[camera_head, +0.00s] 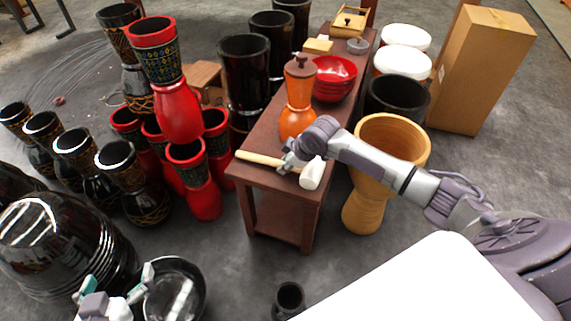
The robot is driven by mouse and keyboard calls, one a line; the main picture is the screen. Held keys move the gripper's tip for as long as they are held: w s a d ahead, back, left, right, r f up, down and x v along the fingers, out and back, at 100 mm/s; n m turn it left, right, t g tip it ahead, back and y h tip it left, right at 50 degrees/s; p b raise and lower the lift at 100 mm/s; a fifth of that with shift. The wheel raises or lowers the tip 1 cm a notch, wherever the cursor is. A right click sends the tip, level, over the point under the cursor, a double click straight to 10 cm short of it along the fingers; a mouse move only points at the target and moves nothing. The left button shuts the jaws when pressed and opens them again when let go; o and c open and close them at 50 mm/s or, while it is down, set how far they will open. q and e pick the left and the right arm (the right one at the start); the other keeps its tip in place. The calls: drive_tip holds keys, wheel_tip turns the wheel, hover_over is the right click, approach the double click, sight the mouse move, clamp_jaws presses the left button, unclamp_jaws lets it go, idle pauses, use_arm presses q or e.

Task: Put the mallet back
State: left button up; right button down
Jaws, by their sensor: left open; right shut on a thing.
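The mallet has a pale wooden handle (258,159) and a white head (312,174). It lies level at the near end of the dark red-brown table (262,178), its handle end reaching the table's left edge. I cannot tell whether it rests on the top or is just above it. My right gripper (290,163) comes in from the right and is shut on the mallet, near the head. My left gripper (112,292) is at the bottom left, open and empty, close to a black round vessel (187,273).
An orange grinder-like bottle (298,97) stands right behind my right gripper, with red bowls (335,78) beyond. A wooden goblet drum (368,188) stands right of the table. Red drums (197,182) crowd its left side. A small black cup (289,298) is on the floor.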

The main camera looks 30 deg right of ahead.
drive_tip(key=c, duration=1)
unclamp_jaws()
